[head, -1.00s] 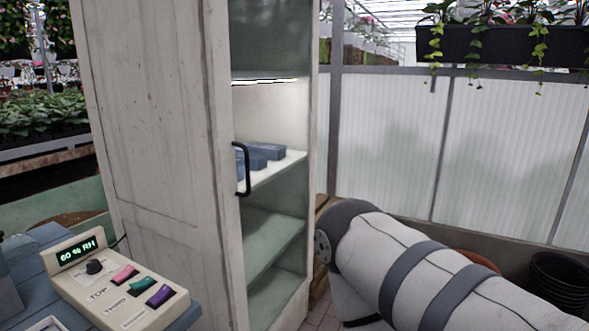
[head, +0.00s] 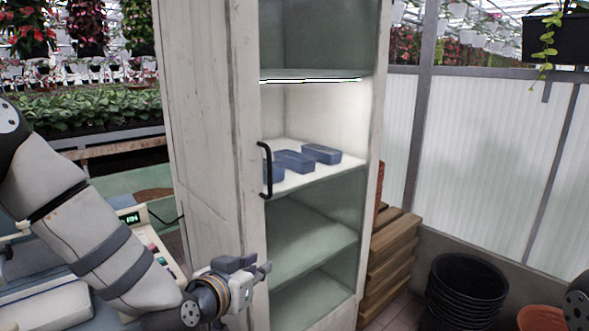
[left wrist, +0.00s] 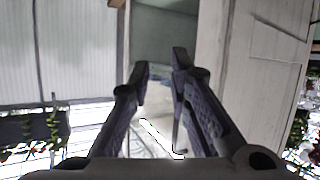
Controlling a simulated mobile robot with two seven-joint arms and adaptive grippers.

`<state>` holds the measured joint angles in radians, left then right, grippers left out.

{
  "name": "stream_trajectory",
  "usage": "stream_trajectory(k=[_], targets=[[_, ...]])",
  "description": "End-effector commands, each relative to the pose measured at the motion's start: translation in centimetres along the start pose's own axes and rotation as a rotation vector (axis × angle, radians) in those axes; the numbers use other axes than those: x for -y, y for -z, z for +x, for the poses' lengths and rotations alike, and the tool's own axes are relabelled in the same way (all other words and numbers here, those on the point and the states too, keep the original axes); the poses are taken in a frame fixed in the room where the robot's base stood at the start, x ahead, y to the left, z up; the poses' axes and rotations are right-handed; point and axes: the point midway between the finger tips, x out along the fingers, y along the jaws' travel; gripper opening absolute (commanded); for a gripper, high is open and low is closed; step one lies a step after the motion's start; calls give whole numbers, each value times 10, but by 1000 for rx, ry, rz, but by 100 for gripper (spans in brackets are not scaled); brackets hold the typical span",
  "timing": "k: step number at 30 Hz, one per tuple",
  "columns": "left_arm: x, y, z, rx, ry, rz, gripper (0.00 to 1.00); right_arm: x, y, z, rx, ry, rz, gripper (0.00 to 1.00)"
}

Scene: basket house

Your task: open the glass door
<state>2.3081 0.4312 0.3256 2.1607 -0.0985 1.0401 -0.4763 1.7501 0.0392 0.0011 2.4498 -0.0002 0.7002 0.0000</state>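The glass door (head: 315,215) fronts a worn white cabinet and looks shut. Its black vertical handle (head: 267,170) is at the door's left edge. My left gripper (head: 262,268) is below the handle, apart from it, in front of the cabinet's lower part. In the left wrist view the two fingers of my left gripper (left wrist: 160,68) are spread with nothing seen held between them. A thin dark bar shows between the fingers there, and I cannot tell surely if it is the handle. My right gripper is out of view.
Blue boxes (head: 295,162) lie on the middle shelf behind the glass. A control box (head: 130,218) stands on a blue table at left, partly behind my left arm. Wooden planks (head: 390,250) and stacked black pots (head: 467,285) stand right of the cabinet.

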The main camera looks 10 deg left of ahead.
Motion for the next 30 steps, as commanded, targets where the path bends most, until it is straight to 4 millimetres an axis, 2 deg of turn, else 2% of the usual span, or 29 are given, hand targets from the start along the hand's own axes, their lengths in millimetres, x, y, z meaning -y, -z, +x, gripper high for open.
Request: stream_trajectory(k=[1, 3, 6, 8, 11, 15, 18, 21, 25, 30], targets=[[7, 48, 3, -116, 20, 9, 18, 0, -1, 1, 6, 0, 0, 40], [15, 102, 0, -246, 46, 26, 18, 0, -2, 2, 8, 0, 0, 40], [22, 144, -6, -346, 72, 40, 18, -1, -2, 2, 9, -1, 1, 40], [24, 154, -6, -368, 79, 44, 18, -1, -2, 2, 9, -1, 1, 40], [25, 160, 7, -372, 81, 45, 18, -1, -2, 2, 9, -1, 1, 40], [28, 172, 41, -370, 82, 45, 18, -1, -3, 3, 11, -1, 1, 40], [30, 174, 69, -359, 81, 43, 18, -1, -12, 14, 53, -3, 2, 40], [31, 180, 89, -357, 80, 43, 18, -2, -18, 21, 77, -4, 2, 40], [31, 189, 102, -360, 79, 43, 18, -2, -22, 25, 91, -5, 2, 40], [31, 196, 105, -365, 77, 44, 18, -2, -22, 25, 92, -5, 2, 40]])
